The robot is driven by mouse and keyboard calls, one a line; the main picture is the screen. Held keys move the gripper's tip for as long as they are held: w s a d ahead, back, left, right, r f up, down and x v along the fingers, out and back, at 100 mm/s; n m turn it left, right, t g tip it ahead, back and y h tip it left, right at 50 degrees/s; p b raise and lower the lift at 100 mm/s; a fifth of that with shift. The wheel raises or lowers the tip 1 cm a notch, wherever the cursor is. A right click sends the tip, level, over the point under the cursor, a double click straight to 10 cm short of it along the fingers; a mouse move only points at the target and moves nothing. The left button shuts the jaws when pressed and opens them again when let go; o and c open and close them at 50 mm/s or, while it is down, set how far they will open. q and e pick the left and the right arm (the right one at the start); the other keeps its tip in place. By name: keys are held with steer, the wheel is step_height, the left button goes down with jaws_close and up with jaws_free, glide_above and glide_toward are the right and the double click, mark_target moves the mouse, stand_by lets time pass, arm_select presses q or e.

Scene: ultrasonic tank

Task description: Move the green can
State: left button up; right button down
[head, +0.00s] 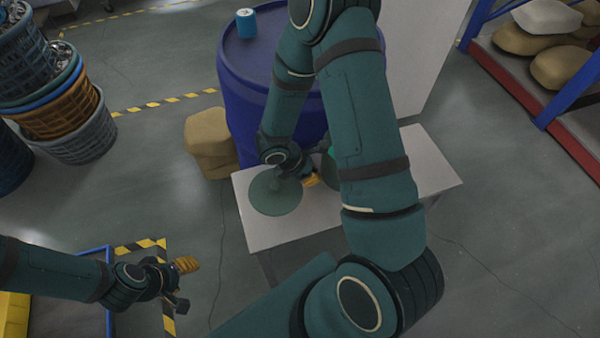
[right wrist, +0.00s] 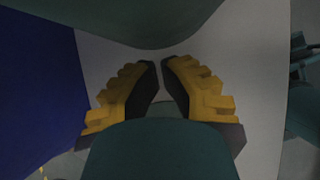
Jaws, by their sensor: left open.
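A sliver of brighter green (head: 328,170), which may be the green can, shows on the white table behind my right upper arm. Most of it is hidden. My right gripper (head: 314,180) is low over the table, close beside it. In the right wrist view its yellow fingers (right wrist: 160,68) slant together, tips a small gap apart. Dark green shapes lie above and below them; I cannot tell whether one is the can or whether anything is gripped. My left gripper (head: 186,284) is open and empty, over the floor at the lower left.
A dark green round disc (head: 276,193) lies at the left of the white table (head: 433,165). A blue barrel (head: 238,108) behind it carries a blue can (head: 246,23). Brown sacks (head: 208,145) are beside the barrel, stacked baskets (head: 75,130) at left, a rack (head: 510,75) at right.

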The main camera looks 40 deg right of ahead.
steer(key=shift+s+d, duration=0.2)
steer(key=shift+d, duration=0.4)
steer(key=s+d+b, duration=0.1)
steer(key=d, duration=0.2)
steer(key=s+d+b, duration=0.1)
steer(key=d, duration=0.3)
steer(key=s+d+b, duration=0.1)
steer(key=d, duration=0.2)
steer(key=shift+s+d, duration=0.1)
steer(key=shift+d, duration=0.1)
steer(key=shift+a, duration=0.15)
